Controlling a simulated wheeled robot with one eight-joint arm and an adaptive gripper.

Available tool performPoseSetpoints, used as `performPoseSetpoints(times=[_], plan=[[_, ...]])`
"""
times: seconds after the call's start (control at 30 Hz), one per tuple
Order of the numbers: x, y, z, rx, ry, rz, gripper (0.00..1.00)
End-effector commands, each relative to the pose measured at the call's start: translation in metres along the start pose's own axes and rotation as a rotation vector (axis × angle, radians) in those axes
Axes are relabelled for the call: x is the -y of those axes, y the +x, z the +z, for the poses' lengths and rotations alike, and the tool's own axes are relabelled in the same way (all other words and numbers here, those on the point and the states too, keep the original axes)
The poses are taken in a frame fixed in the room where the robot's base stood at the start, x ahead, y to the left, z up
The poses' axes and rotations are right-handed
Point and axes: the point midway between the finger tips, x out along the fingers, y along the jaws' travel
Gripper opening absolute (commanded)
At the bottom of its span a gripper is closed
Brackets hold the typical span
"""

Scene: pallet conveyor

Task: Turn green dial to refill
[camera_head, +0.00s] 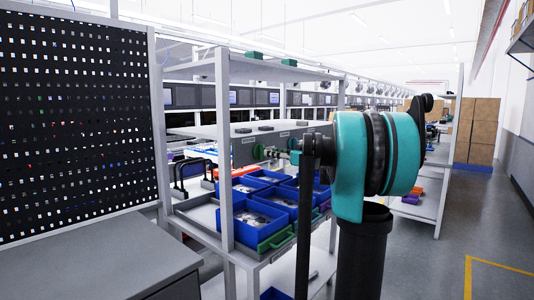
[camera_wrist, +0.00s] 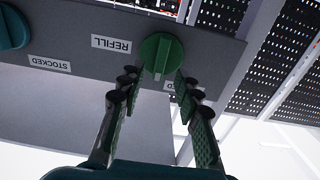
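The green dial (camera_wrist: 160,56) is a round knob with a raised ridge, mounted on a grey panel (camera_wrist: 90,85) in the wrist view. Its ridge runs nearly vertically in that picture. An upside-down REFILL label (camera_wrist: 111,44) is just left of the dial; another label (camera_wrist: 170,86), partly hidden, is by its lower right. My gripper (camera_wrist: 157,80) is open and empty, with its fingertips at either side of the dial's lower edge. I cannot tell whether they touch it. In the head view my teal arm hides part of the shelf, and the gripper is too small to read clearly.
A teal dial (camera_wrist: 12,28) and a STOCKED label (camera_wrist: 50,64) are farther left on the panel. In the head view blue bins (camera_head: 250,222) fill the rack below, and a black pegboard (camera_head: 75,120) stands left. The aisle floor (camera_head: 440,270) at right is clear.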

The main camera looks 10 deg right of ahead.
Motion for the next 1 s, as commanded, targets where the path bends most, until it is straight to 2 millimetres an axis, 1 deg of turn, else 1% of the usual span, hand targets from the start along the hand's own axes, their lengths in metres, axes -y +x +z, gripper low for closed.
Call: performPoseSetpoints(times=[0.03, 0.1, 0.23, 0.4, 0.63, 0.67, 0.9, 1.0], plan=[[0.001, 0.009, 0.0, 0.0, 0.0, -0.002, 0.34], [0.001, 0.019, 0.0, 0.0, 0.0, -0.002, 0.34], [0.0, 0.031, 0.0, 0.0, 0.0, 0.0, 0.34], [0.0, 0.038, 0.0, 0.0, 0.0, 0.0, 0.34], [0.0, 0.038, 0.0, 0.0, 0.0, 0.001, 0.34], [0.0, 0.038, 0.0, 0.0, 0.0, 0.001, 0.31], [0.0, 0.038, 0.0, 0.0, 0.0, 0.001, 0.01], [0.0, 0.038, 0.0, 0.0, 0.0, 0.001, 0.0]])
